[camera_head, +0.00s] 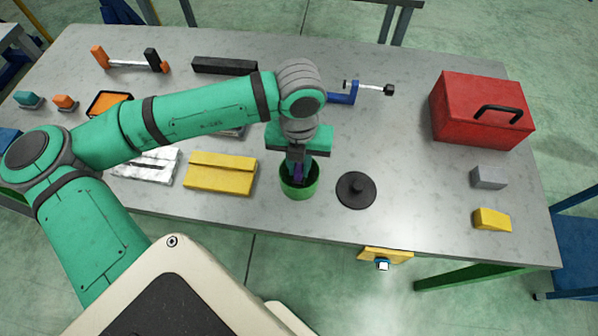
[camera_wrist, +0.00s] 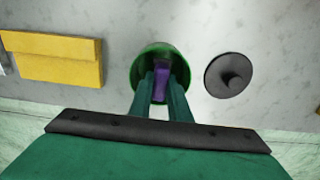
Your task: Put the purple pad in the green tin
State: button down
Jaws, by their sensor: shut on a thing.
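The green tin (camera_head: 300,190) stands open on the grey table near its front edge, and its rim also shows in the wrist view (camera_wrist: 137,72). My gripper (camera_head: 297,170) points down into the mouth of the tin. Its fingers are shut on the purple pad (camera_wrist: 162,82), which sits between them within the tin's opening. In the head view only a small purple part (camera_head: 298,173) shows between the fingers. Whether the pad touches the tin's bottom is hidden.
A round dark lid (camera_head: 356,190) with a knob lies just right of the tin. A yellow box (camera_head: 221,174) lies to the left. A red toolbox (camera_head: 482,109), a grey block (camera_head: 488,177) and a yellow wedge (camera_head: 492,219) are at the right. A blue clamp (camera_head: 345,95) lies behind.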

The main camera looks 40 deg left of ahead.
aim_at(299, 174)
jog(key=shift+f, duration=1.9)
jog(key=shift+w+f, duration=0.1)
jog(key=c, duration=1.9)
grip_release()
jog(key=shift+a, duration=0.1)
jog(key=shift+o, duration=1.2)
notch_tip(299, 174, up, 12)
jog(key=shift+r, duration=0.1)
